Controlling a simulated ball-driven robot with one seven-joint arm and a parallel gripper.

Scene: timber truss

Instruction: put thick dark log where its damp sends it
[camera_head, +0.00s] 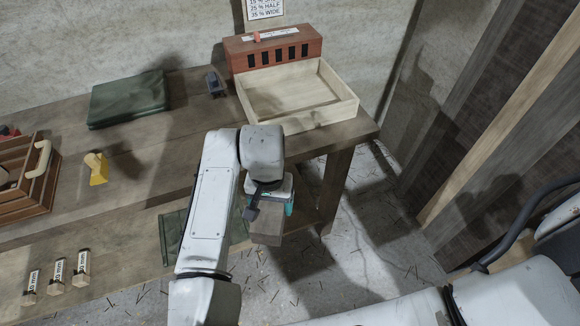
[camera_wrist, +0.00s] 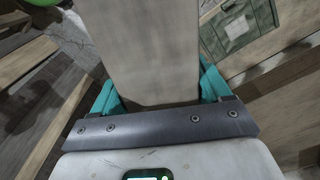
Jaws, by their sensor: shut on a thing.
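My gripper (camera_head: 271,208) is shut on a thick, squared grey-brown timber piece (camera_head: 267,232), held in the air just off the front of the bench. In the wrist view the same piece (camera_wrist: 145,45) fills the space between the teal fingers (camera_wrist: 160,92) and reaches away from them. It looks fairly pale there, and I cannot tell if it is the thick dark log. A red-brown box (camera_head: 277,50) with a row of dark slots stands at the back of the bench. A pale, shallow wooden tray (camera_head: 300,122) sits in front of it, with no log visible inside.
A wall sign (camera_head: 265,9) reads partly "25 % HALF, 35 % WIDE". The bench (camera_head: 170,150) also carries a folded green cloth (camera_head: 127,99), a small dark device (camera_head: 214,84), a yellow item (camera_head: 96,168), a slatted crate (camera_head: 28,185) and labelled blocks (camera_head: 57,276). Leaning timbers stand right.

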